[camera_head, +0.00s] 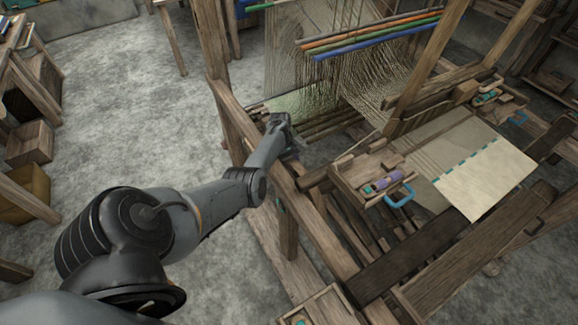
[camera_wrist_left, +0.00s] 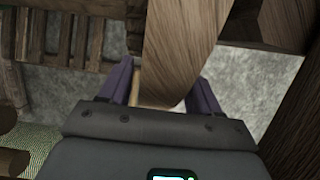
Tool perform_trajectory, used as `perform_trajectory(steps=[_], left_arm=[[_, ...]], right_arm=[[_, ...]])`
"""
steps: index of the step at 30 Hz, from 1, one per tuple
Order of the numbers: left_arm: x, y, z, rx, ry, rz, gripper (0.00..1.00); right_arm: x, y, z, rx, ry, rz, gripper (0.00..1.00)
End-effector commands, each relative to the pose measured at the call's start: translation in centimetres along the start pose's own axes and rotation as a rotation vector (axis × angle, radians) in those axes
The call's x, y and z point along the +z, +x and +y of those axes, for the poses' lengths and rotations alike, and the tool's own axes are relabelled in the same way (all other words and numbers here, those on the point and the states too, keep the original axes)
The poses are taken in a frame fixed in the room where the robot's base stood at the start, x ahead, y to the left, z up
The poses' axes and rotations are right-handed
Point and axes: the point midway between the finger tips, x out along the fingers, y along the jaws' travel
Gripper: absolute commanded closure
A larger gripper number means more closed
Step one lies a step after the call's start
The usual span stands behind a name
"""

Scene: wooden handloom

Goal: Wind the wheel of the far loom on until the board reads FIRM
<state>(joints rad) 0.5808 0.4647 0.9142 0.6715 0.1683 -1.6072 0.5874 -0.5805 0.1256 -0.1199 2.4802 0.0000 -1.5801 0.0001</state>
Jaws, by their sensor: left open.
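The wooden loom (camera_head: 345,275) fills the right half of the head view. I cannot make out a wheel or a board with lettering in either view. My left gripper (camera_head: 290,135) is at the loom's left side frame, its fingers partly hidden by my arm and too small to read there. In the left wrist view the left gripper (camera_wrist_left: 160,85) is open, with one dark finger on each side of a broad wooden beam (camera_wrist_left: 180,45). A thin pale wooden strip (camera_wrist_left: 138,90) shows beside the left finger. Whether either touches the fingers, I cannot tell. My right gripper is out of view.
Orange, green and blue rods (camera_head: 375,45) lie across the warp threads. Pale cloth (camera_head: 485,175) spreads at the right, near a shuttle with purple yarn (camera_head: 382,184) and a blue handle (camera_head: 400,197). A wooden post (camera_head: 212,45) stands beyond my gripper.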

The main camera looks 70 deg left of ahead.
Motion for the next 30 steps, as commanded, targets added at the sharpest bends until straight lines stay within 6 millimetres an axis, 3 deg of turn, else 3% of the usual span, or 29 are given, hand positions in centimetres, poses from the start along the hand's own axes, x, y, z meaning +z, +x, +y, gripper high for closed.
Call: perform_trajectory(steps=[15,21,30], left_arm=[[-0.1,-8.3,0.0,0.003,-0.001,0.004,0.37],[0.0,-9.9,0.0,0.001,0.0,0.002,0.37],[0.0,-10.2,0.0,0.001,0.0,0.001,0.37]], right_arm=[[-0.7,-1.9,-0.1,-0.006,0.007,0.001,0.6],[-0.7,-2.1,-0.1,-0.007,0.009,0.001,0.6],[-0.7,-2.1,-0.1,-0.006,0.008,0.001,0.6]])
